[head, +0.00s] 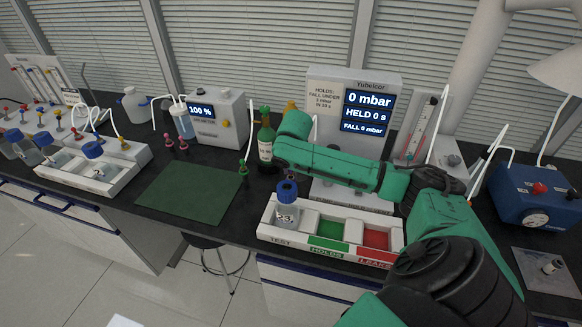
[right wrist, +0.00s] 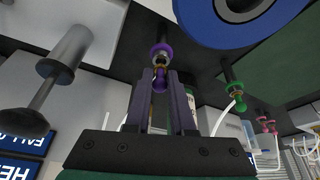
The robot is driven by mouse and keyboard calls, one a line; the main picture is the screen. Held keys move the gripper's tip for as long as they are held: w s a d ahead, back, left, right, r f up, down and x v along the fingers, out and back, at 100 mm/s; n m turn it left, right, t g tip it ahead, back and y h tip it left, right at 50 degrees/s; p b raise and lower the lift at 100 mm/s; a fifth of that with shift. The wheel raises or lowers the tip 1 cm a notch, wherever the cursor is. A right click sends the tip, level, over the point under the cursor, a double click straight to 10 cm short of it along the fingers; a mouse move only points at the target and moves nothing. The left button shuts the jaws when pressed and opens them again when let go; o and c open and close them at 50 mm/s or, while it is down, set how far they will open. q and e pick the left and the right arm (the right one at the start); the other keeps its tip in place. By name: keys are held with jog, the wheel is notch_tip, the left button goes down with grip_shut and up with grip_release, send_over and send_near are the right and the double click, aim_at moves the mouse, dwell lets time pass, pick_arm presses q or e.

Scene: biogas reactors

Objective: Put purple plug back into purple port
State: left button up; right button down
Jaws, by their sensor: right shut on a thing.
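In the right wrist view my right gripper (right wrist: 167,85) is shut on the purple plug (right wrist: 159,82), whose rounded end shows between the fingertips. Just beyond it, a purple collar (right wrist: 160,50) sits on a dark stem that meets the black bench; it looks like the purple port. A brass-coloured part lies between the two purple parts. They look in line, but I cannot tell whether the plug is seated. In the head view my green right arm reaches in from the right, and its fingers and the plug cannot be made out. My left gripper is not in view.
A blue-capped bottle (head: 287,193) stands in the white TEST tray (head: 270,233); its cap (right wrist: 238,14) is close in the wrist view. A green plug (right wrist: 238,103) is nearby. A dark green bottle (head: 265,140) and display unit (head: 345,82) stand behind. The green mat (head: 190,190) is clear.

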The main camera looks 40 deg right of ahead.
jog(key=shift+f, duration=0.65)
dwell(0.5)
jog(key=c, duration=0.7)
grip_release()
jog(key=b+v, duration=0.1)
jog(key=v, duration=1.3)
jog(key=shift+s+a+r, duration=0.1)
jog(key=shift+s+r, duration=0.05)
jog(key=shift+r, duration=0.1)
